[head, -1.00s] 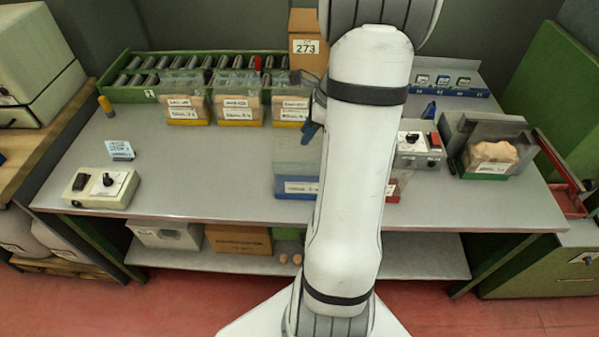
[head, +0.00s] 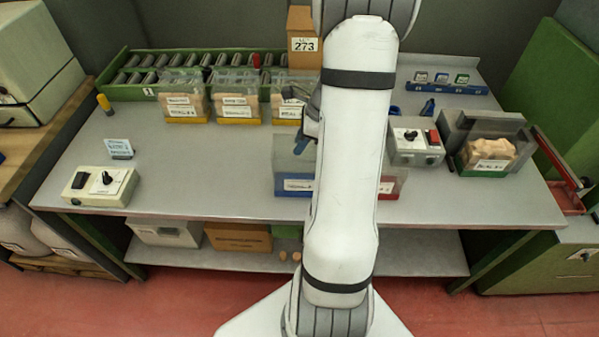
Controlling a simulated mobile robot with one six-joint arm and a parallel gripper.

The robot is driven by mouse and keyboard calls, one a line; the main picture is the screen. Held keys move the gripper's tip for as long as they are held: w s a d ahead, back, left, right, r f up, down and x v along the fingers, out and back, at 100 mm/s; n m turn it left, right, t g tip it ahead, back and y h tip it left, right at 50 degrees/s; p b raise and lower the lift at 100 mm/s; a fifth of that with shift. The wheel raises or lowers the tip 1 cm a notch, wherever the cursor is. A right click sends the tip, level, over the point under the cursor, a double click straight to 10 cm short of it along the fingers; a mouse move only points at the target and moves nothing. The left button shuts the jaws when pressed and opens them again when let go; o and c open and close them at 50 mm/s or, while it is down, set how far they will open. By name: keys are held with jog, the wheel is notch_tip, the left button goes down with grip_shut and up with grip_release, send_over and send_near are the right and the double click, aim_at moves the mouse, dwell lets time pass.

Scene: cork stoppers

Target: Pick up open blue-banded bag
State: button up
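The blue-banded bag (head: 293,186) stands upright near the front middle of the bench. It is clear and greyish above, with a white label on a blue band at its base. My arm hides its right side, and I cannot make out its mouth. My gripper (head: 301,143) shows only in part at the left edge of my arm, as a dark body with a blue tip. It is at or above the bag's upper edge in the picture. I cannot tell whether it touches the bag or how far apart its fingers are.
A red-banded bag (head: 389,187) stands right of my arm, partly hidden. Several filled yellow-banded bags (head: 238,109) stand behind, before a roller rack (head: 130,92). A control box (head: 416,146) and a grey machine holding a green-banded bag (head: 486,167) are right.

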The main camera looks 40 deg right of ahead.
jog(key=shift+f, duration=0.1)
jog(key=shift+c, duration=0.6)
grip_shut()
